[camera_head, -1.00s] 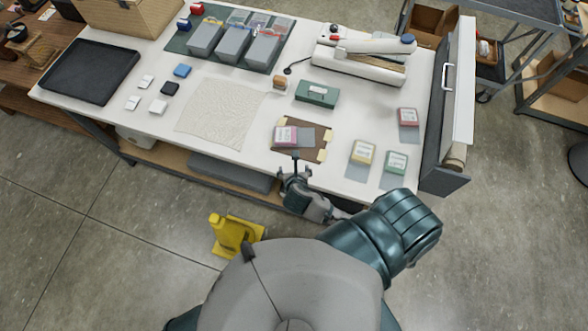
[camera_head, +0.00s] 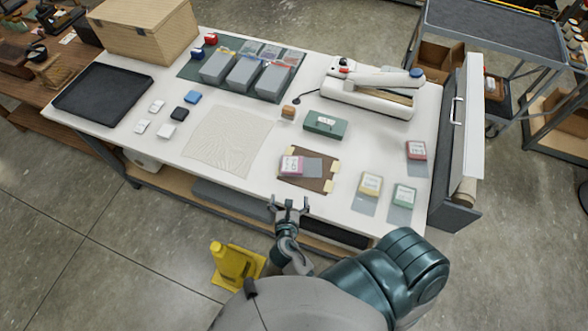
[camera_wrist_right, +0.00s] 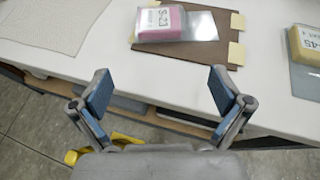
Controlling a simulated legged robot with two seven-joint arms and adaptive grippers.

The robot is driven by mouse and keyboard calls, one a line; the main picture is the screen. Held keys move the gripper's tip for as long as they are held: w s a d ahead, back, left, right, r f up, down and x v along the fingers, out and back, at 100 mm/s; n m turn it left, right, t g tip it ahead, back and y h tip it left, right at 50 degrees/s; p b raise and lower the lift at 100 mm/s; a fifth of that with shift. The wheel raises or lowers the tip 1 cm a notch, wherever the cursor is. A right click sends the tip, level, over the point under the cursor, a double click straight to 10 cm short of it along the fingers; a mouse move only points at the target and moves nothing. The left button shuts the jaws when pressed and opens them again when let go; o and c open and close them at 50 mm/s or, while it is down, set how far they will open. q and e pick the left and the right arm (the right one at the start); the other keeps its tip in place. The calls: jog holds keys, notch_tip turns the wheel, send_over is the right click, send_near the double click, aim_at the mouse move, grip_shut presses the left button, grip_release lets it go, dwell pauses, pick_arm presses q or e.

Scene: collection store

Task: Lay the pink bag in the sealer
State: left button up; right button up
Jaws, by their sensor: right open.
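The pink bag (camera_head: 291,165), with a white label and a clear grey flap, lies on a brown board (camera_head: 318,183) with pale yellow corners. It also shows in the right wrist view (camera_wrist_right: 161,22), ahead of the fingers. The sealer (camera_head: 370,90), a long white device with a raised arm, stands at the back right of the table. My right gripper (camera_head: 290,203) is at the table's front edge, just in front of the board. In the right wrist view its blue-padded fingers (camera_wrist_right: 158,95) are spread apart with nothing between them. My left gripper is not seen.
Yellow (camera_head: 371,184), green (camera_head: 404,195) and red (camera_head: 416,150) bags lie to the right of the board. A green box (camera_head: 326,123) stands between board and sealer. A pale sheet (camera_head: 228,141) lies left. A black tray (camera_head: 104,94) is at the far left.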

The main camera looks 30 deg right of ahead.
send_near(292, 164)
jog(key=w+d+f, duration=0.2)
jog(key=shift+w+f+p, duration=0.2)
jog(key=shift+w+p, duration=0.1)
jog(key=shift+p, duration=0.05)
jog(key=shift+w+d, duration=0.25)
jog(key=shift+w, duration=0.25)
jog(key=x, duration=0.4)
jog(key=shift+w, duration=0.3)
jog(key=shift+s, duration=0.1)
jog(key=shift+c, duration=0.8)
jog(key=shift+r, duration=0.1)
jog(key=c, duration=0.8)
jog(key=shift+o, duration=0.2)
jog(key=shift+r, duration=0.1)
